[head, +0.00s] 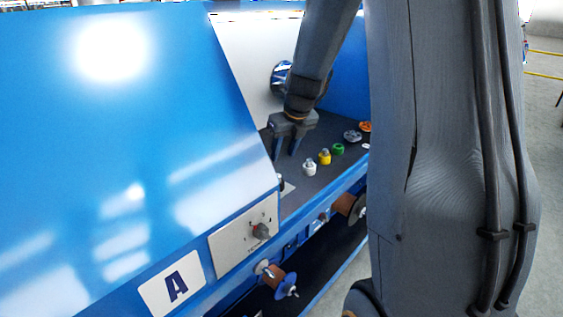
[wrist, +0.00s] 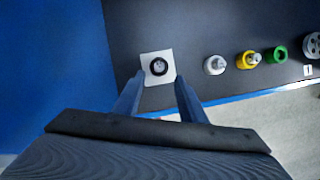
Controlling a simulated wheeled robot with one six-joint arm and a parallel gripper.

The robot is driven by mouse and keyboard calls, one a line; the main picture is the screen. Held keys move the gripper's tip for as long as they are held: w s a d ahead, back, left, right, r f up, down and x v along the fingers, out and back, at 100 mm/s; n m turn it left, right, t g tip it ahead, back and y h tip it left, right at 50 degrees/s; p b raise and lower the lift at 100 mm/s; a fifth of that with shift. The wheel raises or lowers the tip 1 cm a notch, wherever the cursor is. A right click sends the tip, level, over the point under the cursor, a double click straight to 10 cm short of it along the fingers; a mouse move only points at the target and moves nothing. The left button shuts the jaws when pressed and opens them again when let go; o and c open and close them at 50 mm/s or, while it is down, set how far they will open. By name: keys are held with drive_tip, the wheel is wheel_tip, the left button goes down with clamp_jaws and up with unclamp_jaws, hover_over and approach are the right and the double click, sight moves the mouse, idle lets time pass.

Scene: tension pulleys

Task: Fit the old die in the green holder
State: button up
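My gripper (head: 285,155) points down over the dark shelf; the wrist view shows it open, with one finger on each side (wrist: 159,80). Ahead, between the fingertips, a small round black die-like piece (wrist: 158,66) sits on a white square plate (wrist: 147,58); nothing is gripped. In the head view this piece is mostly hidden behind the blue cover. The green holder (wrist: 277,54) is a short ring at the right, also in the head view (head: 338,149). A white holder (wrist: 214,64) and a yellow holder (wrist: 248,60) with grey tops stand nearer. I cannot tell which piece is the old die.
A grey wheel (head: 352,136) and an orange piece (head: 366,127) lie beyond the green holder. A large blue cover (head: 120,130) stands left of the shelf. Shelf between the plate and white holder is clear.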

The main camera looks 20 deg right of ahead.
drive_tip(key=shift+v, duration=0.95)
